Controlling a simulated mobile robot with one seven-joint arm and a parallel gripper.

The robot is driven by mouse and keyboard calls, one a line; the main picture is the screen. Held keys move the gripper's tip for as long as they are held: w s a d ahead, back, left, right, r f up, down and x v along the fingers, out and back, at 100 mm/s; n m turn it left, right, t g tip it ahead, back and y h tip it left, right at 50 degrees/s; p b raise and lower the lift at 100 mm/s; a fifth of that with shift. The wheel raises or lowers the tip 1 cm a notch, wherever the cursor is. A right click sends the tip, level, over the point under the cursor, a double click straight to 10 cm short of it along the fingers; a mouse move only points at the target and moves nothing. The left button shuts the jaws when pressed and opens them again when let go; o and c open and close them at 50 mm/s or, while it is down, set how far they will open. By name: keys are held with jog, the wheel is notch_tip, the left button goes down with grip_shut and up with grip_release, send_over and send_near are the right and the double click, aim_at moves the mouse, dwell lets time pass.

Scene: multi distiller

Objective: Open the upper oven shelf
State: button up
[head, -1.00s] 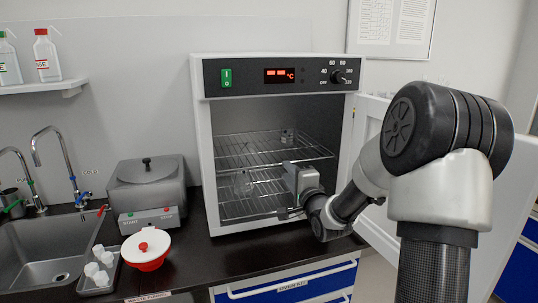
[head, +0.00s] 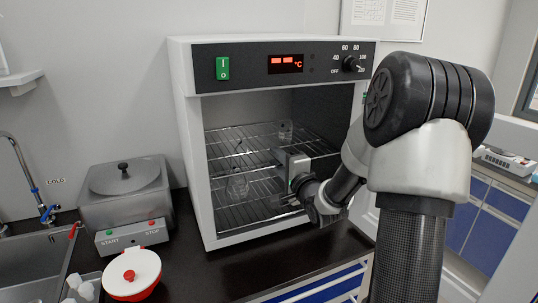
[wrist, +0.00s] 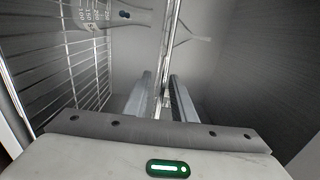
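The oven (head: 182,130) stands open, its chamber facing me. The upper oven shelf (head: 240,142) is a wire rack inside it, carrying a small glass vessel (head: 285,130) near the back. My gripper (head: 292,165) is at the right part of the upper shelf's front. In the wrist view, my gripper's two fingers (wrist: 160,92) stand apart on either side of a thin metal bar of the rack (wrist: 167,60), with a gap showing between them. No firm hold on the bar is visible. Rack wires (wrist: 85,55) and a graduated glass vessel (wrist: 100,15) show at left.
A lower wire rack (head: 245,210) sits below, with a glass flask (head: 237,186) visible between the racks. A grey heating bath (head: 125,190), a red-and-white lidded bowl (head: 132,273) and a sink (head: 30,265) lie left. The black counter (head: 200,265) before the oven is mostly clear.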

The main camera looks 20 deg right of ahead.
jog(key=shift+w, duration=0.2)
grip_shut()
dwell(1.5)
